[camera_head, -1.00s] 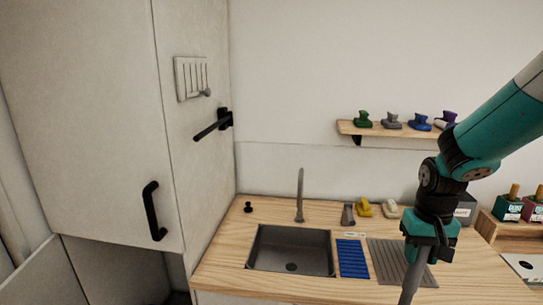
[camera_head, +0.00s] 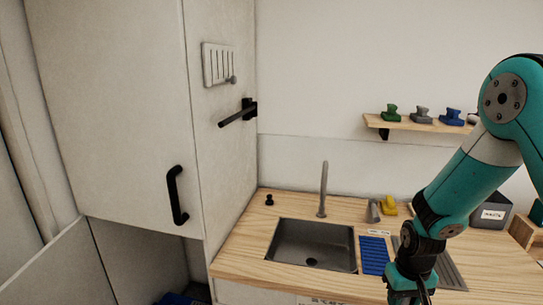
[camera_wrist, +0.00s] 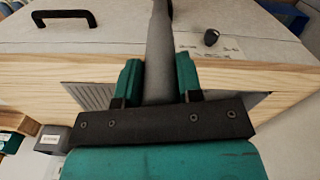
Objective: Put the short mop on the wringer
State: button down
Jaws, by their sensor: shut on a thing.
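My gripper (camera_head: 410,292) is low in front of the counter's right part, at the bottom edge of the head view. In the wrist view my gripper (camera_wrist: 158,80) is shut on a grey round shaft (camera_wrist: 159,45), seemingly the short mop's handle. The shaft runs out of the top of that view, so its far end is hidden. I cannot identify the wringer for sure. A blue object (camera_head: 180,299) shows at the floor of the open space below the tall cabinet, mostly cut off by the frame.
The wooden counter (camera_head: 240,262) holds a sink (camera_head: 312,245) with a tap (camera_head: 323,190), a blue ribbed mat (camera_head: 374,255) and a yellow object (camera_head: 389,205). The tall cabinet (camera_head: 110,110) stands left, with a black bar (camera_head: 237,114) sticking out. A shelf (camera_head: 415,124) hangs behind.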

notch_tip(320, 180, down, 6)
jog(key=b, duration=0.5)
jog(key=shift+f, duration=0.15)
jog(key=s+f, duration=0.4)
jog(key=f, duration=0.1)
jog(key=shift+a, duration=0.1)
